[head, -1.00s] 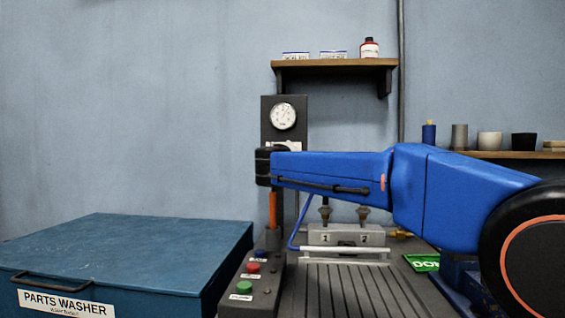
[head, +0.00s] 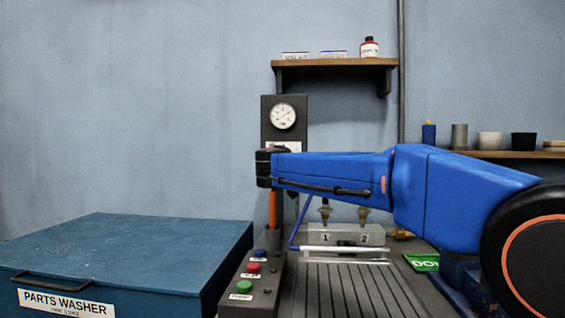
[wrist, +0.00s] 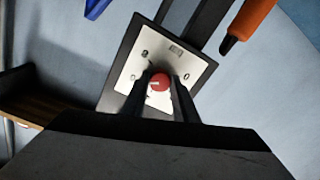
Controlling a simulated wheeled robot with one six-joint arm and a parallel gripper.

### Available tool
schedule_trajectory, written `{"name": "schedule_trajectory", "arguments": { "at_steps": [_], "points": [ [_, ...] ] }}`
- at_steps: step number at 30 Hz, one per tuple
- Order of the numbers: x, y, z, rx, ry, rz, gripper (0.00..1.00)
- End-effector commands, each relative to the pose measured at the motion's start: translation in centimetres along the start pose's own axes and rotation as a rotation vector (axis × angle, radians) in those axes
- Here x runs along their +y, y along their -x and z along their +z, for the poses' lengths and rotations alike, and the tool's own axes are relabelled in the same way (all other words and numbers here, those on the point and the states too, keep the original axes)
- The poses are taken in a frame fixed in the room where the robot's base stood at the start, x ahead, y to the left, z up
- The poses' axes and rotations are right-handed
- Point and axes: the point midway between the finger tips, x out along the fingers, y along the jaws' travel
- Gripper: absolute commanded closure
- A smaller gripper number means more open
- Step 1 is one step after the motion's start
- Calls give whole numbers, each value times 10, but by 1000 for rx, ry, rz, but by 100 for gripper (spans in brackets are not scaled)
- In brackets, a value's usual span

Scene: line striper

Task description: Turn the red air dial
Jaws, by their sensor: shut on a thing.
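The red air dial (wrist: 160,80) is a small round knob with a white pointer mark, on a pale square plate with printed marks (wrist: 188,70) in the wrist view. The pointer mark faces the left of that picture. My gripper (wrist: 161,91) is shut on the dial, with one dark finger on each side of it. In the head view my blue arm reaches in from the right, and its black wrist end hides the dial. A round white gauge (head: 283,116) sits above on the dark column (head: 270,131).
A control box with blue, red and green buttons (head: 240,287) stands below my wrist. An orange rod-like handle (wrist: 248,20) is close beside the plate. A two-numbered block (head: 345,236) stands behind the slatted bed. The parts washer (head: 120,255) is at left.

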Motion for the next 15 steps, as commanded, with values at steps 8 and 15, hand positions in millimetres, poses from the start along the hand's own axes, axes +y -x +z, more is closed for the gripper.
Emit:
{"name": "schedule_trajectory", "arguments": {
  "at_steps": [8, 15],
  "points": [
    [-1, 0, 2, -4, 1, -1, 71],
    [-1, 0, 1, -2, 1, -1, 55]
  ]
}}
